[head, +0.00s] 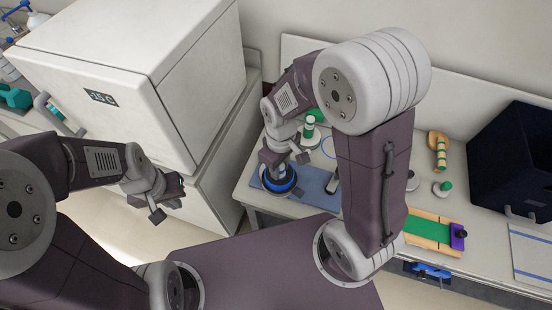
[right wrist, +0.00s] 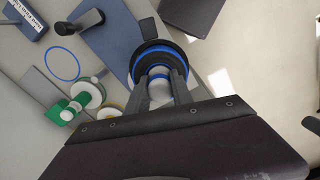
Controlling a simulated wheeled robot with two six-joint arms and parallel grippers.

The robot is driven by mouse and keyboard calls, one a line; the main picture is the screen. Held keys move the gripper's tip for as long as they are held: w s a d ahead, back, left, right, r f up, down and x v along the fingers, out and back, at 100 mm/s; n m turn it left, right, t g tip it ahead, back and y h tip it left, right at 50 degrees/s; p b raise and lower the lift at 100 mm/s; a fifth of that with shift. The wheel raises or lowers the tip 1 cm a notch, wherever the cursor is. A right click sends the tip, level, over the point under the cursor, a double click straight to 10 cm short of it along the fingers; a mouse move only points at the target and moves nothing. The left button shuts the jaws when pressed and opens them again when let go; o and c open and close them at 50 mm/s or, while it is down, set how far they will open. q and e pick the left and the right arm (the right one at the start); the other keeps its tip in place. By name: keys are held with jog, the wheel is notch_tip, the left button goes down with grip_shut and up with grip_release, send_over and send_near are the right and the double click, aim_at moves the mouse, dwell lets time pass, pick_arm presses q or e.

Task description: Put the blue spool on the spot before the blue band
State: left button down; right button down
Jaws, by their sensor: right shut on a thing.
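The blue spool, with black discs and blue rings, is in my right gripper (head: 275,165). It shows in the head view (head: 281,187) over the left part of a blue mat (head: 315,182), and in the right wrist view (right wrist: 158,52) between the two fingers (right wrist: 160,80). I cannot tell whether it touches the mat. A thin blue ring (right wrist: 62,64), which may be the blue band, lies flat on the table and is partly hidden behind my right arm in the head view (head: 326,147). My left gripper (head: 168,197) is open and empty, away from the table.
A green-and-white spool (right wrist: 82,98) stands near the blue ring. A dark upright piece (right wrist: 87,22) stands on the mat. A white cabinet (head: 125,70) fills the left. A wooden tray with a green strip (head: 415,229) and a dark bin (head: 515,155) are at the right.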

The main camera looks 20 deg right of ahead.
aim_at(281, 181)
jog(key=s+r, duration=0.1)
jog(key=s, duration=0.1)
jog(key=shift+s+r, duration=0.35)
jog(key=shift+a, duration=0.1)
